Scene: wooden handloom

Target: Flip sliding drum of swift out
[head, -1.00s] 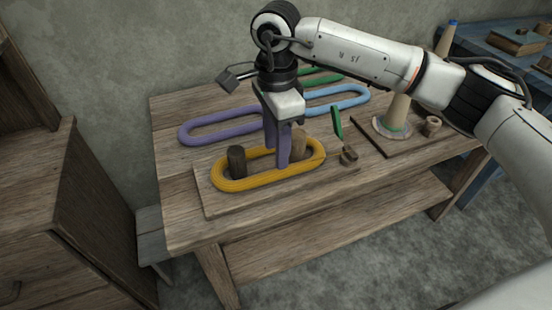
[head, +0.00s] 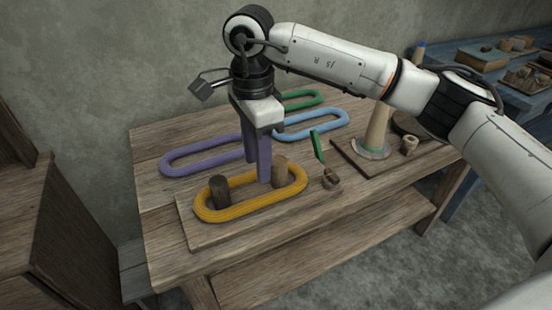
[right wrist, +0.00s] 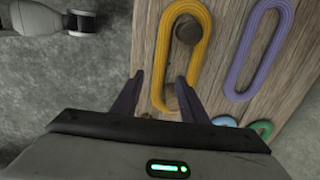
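The swift is a flat wooden board (head: 190,228) on the table with two upright wooden drums. A yellow yarn hank (head: 245,205) loops around both drums. The dark drum (head: 220,190) is at the left; the lighter drum (head: 281,172) is at the right, inside the loop's right end. My right gripper (head: 258,172) points down with its purple fingers just left of and behind the lighter drum. In the right wrist view its fingers (right wrist: 157,92) are apart, and the lighter drum (right wrist: 172,99) shows partly between them, nearer one finger. My left gripper is out of view.
Purple (head: 200,156), blue (head: 312,124) and green (head: 300,100) hanks lie behind. The table's front edge is close.

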